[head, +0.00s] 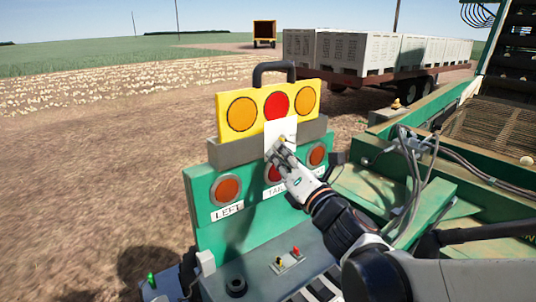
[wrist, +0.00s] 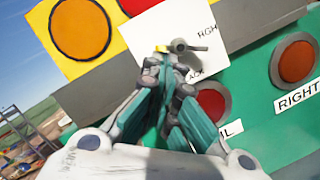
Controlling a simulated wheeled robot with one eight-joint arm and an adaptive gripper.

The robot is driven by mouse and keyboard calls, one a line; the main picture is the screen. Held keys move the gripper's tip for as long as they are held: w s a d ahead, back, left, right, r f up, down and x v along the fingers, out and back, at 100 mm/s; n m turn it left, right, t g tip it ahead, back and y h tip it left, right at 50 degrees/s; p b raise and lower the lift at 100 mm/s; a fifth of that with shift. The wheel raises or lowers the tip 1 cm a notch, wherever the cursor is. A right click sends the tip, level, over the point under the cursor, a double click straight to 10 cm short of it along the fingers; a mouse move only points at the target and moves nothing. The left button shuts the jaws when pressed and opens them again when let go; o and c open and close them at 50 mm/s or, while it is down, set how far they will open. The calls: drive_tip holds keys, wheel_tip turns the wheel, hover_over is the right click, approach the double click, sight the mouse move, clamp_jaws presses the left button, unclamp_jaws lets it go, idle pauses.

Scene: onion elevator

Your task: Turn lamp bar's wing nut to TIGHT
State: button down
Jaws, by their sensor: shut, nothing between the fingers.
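The lamp bar (head: 243,113) is a yellow panel with orange, red and orange lamps and a black handle on top. A white card (head: 272,128) sits at its lower middle, over a grey rail. In the wrist view the card (wrist: 215,55) carries partly hidden lettering, ending "ACK" low down. The wing nut (wrist: 188,46) shows there as a grey piece with a bar pointing right; a yellow bit lies at its left. My gripper (wrist: 160,62) is shut and empty, its tips just below and left of the nut. Whether they touch is unclear. In the head view my gripper (head: 279,147) covers most of the nut.
A green board (head: 205,190) below holds red-orange lamps and labels, including "LEFT" (head: 230,209) and, in the wrist view, "RIGHT" (wrist: 296,98). Small switches (head: 287,260) stand on a ledge below. Loose cables (head: 415,150) hang on the green machine at right. Open field lies left.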

drive_tip(key=shift+s+a+r+m+h+p, duration=0.1)
drive_tip(key=shift+r+m+h+p, duration=0.15)
drive_tip(key=shift+m, duration=0.4)
drive_tip(key=shift+w+r+m+h+p, duration=0.1)
drive_tip(key=shift+r+m+h+p, duration=0.2)
drive_tip(key=shift+m, duration=0.4)
drive_tip(key=shift+s+a+r+m+h+p, duration=0.15)
drive_tip(key=shift+m+p, duration=0.2)
drive_tip(key=shift+m, duration=0.3)
drive_tip(key=shift+d+r+m+g+p, duration=0.1)
drive_tip(key=shift+r+m+g+p, duration=0.2)
drive_tip(key=shift+m, duration=0.4)
drive_tip(key=shift+r+m+p, duration=0.1)
drive_tip(key=shift+m+p, duration=0.3)
drive_tip(key=shift+m, duration=0.3)
idle(1.7)
drive_tip(key=shift+f, duration=0.1)
idle(0.6)
